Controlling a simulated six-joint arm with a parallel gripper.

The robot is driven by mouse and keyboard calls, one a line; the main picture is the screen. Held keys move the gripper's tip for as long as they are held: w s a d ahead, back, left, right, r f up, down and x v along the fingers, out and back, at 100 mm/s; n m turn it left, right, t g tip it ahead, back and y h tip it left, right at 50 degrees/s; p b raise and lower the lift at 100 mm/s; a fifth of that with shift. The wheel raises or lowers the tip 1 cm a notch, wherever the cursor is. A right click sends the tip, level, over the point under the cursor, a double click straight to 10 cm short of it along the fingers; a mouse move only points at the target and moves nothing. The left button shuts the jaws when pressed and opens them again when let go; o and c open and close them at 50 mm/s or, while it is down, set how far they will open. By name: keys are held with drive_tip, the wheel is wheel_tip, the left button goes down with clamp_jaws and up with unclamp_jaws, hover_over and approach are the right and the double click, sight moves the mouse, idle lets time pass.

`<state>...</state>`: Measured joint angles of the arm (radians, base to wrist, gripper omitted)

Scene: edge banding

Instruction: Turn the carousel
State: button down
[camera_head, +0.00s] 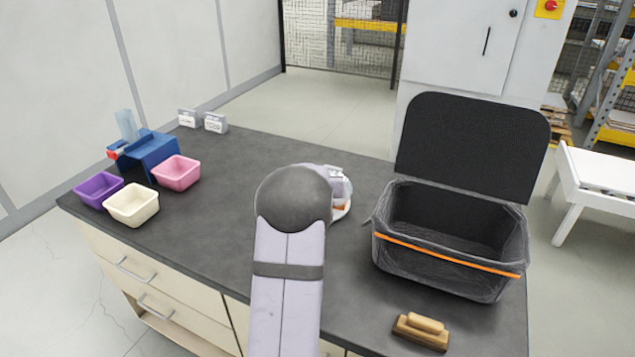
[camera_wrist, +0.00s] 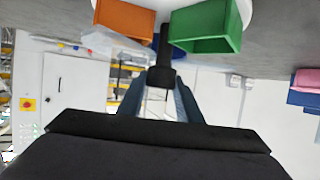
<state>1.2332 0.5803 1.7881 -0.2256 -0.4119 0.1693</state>
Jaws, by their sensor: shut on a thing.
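The carousel is a white round plate, mostly hidden behind my arm in the head view, where only its right rim (camera_head: 343,212) shows. In the wrist view, which looks upside down, the plate's edge (camera_wrist: 255,8) is at the top. It carries an orange bin (camera_wrist: 124,19), a green bin (camera_wrist: 207,27) and a blue part behind them. A black upright post (camera_wrist: 164,58) stands between the orange and green bins. My gripper (camera_wrist: 162,80) is shut on this post, one finger on each side. The fingers are hidden in the head view.
Purple (camera_head: 98,189), cream (camera_head: 131,205) and pink (camera_head: 176,173) bins stand at the left by a blue device (camera_head: 150,152). A lined black crate (camera_head: 450,258) with a raised lid is at the right. A wooden block (camera_head: 421,331) lies in front of it.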

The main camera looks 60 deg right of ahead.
drive_tip(key=shift+s+r+n+t+y+p, duration=0.15)
drive_tip(key=shift+n+t+y+p, duration=0.4)
drive_tip(key=shift+p, duration=1)
drive_tip(key=shift+w+r+n+t+y+p, duration=0.1)
drive_tip(key=shift+r+n+t+y+p, duration=0.15)
drive_tip(key=shift+n+t+p, duration=0.85)
drive_tip(key=shift+f+p, duration=0.15)
drive_tip(key=shift+p, duration=1.05)
drive_tip(key=shift+f+n+t+y+p, duration=0.15)
drive_tip(key=shift+n+t+y+p, duration=0.3)
drive_tip(key=shift+p, duration=0.3)
drive_tip(key=c, duration=1.3)
unclamp_jaws()
drive_tip(key=shift+o, duration=0.2)
wheel_tip(320, 180, up, 10)
